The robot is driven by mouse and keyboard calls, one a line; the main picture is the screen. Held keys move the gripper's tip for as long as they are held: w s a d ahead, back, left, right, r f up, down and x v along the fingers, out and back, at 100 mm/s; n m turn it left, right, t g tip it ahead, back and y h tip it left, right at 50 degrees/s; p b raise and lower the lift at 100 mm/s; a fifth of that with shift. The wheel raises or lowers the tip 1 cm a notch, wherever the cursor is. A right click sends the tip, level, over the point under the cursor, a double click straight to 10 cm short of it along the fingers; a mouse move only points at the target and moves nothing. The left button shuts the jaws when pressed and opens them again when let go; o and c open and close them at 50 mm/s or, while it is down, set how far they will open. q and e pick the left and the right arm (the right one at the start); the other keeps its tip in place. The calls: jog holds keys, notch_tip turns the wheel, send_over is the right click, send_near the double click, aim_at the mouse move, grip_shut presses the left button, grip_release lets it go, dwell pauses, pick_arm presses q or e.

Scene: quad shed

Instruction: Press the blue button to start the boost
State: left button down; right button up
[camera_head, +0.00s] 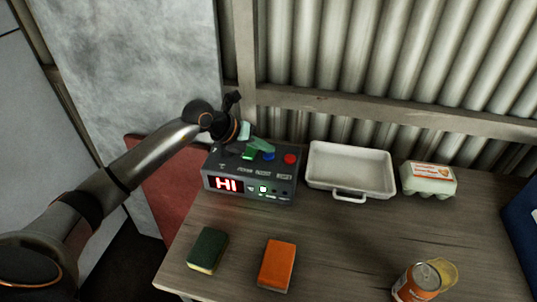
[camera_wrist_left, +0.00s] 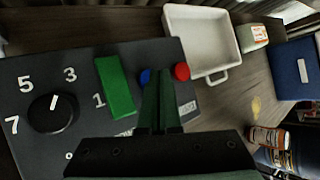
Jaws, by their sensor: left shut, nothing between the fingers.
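The dark control box (camera_head: 248,190) stands at the back left of the table, its red display reading "HI". On its top are a green switch (camera_head: 248,154), a blue button (camera_head: 268,156) and a red button (camera_head: 290,158). My left gripper (camera_head: 263,146) is shut and empty, above the box close to the blue button. In the left wrist view the blue button (camera_wrist_left: 145,77) shows just left of the shut fingertips (camera_wrist_left: 161,78), partly hidden by them. The green switch (camera_wrist_left: 116,86) and the red button (camera_wrist_left: 182,72) flank them. Contact cannot be told. My right gripper is not seen.
A white tray (camera_head: 348,190) and an egg carton (camera_head: 428,180) stand right of the box. A green sponge (camera_head: 208,249), an orange sponge (camera_head: 277,264) and an orange can (camera_head: 414,284) are nearer the front. A dial (camera_wrist_left: 52,114) is on the box. The table's middle is clear.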

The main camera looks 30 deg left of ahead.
aim_at(265, 157)
pick_arm(q)
jog(key=shift+f+b, duration=0.3)
jog(key=shift+f, duration=0.2)
dwell(0.8)
jog(key=shift+r, duration=0.1)
jog(key=shift+r+p, duration=0.75)
jog(key=shift+r, duration=0.1)
notch_tip(265, 157, up, 5)
jog(key=p, duration=0.4)
dwell(0.6)
